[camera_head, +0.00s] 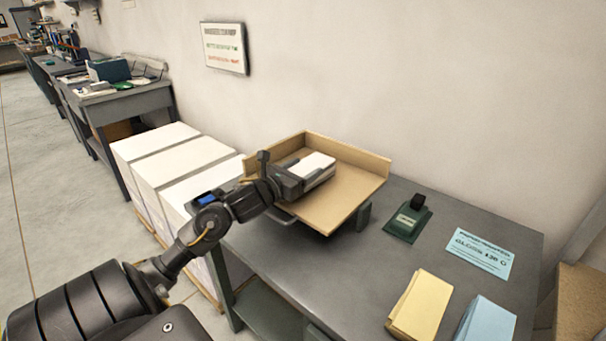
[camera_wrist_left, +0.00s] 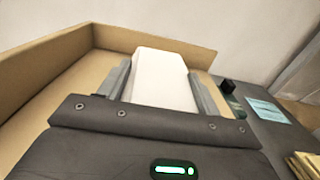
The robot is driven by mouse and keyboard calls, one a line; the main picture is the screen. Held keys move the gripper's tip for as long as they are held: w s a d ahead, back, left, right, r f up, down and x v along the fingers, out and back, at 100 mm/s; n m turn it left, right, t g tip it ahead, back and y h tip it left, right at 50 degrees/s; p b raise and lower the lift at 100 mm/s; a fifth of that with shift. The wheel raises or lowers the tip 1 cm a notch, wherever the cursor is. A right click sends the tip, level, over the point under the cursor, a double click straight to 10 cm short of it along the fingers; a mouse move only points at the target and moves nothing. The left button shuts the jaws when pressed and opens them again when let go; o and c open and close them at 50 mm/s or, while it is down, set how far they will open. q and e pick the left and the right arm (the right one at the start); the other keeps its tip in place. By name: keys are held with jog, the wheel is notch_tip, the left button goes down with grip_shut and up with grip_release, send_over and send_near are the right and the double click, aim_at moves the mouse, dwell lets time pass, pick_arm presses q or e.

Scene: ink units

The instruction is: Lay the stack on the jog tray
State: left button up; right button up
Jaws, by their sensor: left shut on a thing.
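The stack (camera_head: 319,165) is a small block of white paper. My left gripper (camera_head: 305,172) is shut on it, with a finger along each side. The jog tray (camera_head: 345,190) is a tan, tilted tray with raised walls along its back and far side, on the grey table. The stack is over the tray's floor, inside the walls; whether it touches the floor I cannot tell. In the left wrist view the white stack (camera_wrist_left: 162,80) lies between the two grey fingers, with the tray wall (camera_wrist_left: 150,42) behind it. My right gripper is not in view.
The grey table (camera_head: 370,262) also holds a dark green block-like device (camera_head: 407,222), a light blue printed card (camera_head: 480,253), a yellow stack (camera_head: 420,305) and a blue stack (camera_head: 487,322). Tall white paper piles (camera_head: 165,150) stand left of the table.

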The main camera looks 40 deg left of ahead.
pick_arm(q)
jog(key=shift+f, duration=0.6)
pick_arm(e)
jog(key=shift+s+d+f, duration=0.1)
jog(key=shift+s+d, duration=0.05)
pick_arm(q)
jog(key=shift+f, duration=0.1)
jog(key=o, duration=1.1)
jog(key=shift+o, duration=0.8)
jog(key=s+b, duration=0.1)
jog(key=s, duration=1.1)
jog(key=shift+d, duration=0.15)
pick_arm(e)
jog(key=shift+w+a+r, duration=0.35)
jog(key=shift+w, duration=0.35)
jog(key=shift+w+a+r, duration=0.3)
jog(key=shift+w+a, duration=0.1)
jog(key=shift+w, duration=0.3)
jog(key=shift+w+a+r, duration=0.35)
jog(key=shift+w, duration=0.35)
